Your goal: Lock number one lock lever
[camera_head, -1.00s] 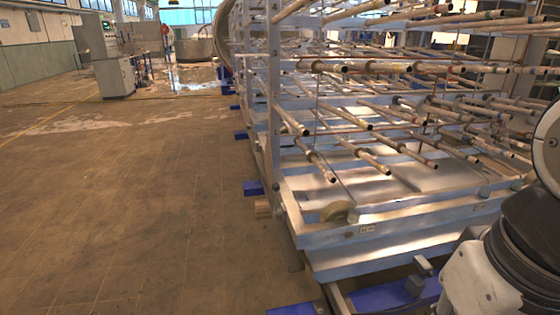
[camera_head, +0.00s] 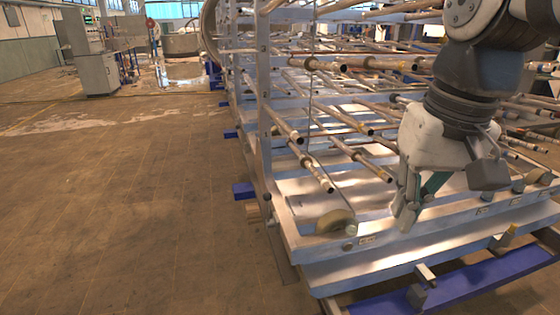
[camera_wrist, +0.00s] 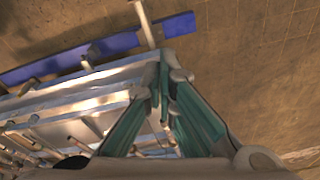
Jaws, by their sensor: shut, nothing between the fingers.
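I cannot tell which part is the number one lock lever. A tan round disc with a pale metal end (camera_head: 337,222) sits at the left of the rack's front tray, beside a small label (camera_head: 367,240). Small pale lever-like pieces stick out along the front edge, one (camera_head: 427,272) left of centre and one (camera_head: 506,236) further right. My gripper (camera_head: 405,222) is shut and empty. It points down over the front tray, right of the disc and label, apart from the disc. In the wrist view its fingertips (camera_wrist: 169,76) meet over the tray edge.
A tall metal rack (camera_head: 264,130) with many protruding rods stands behind and left of my gripper. A blue beam (camera_head: 465,285) runs low in front of the tray. The floor (camera_head: 110,210) on the left is clear. A grey control cabinet (camera_head: 98,74) stands far back.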

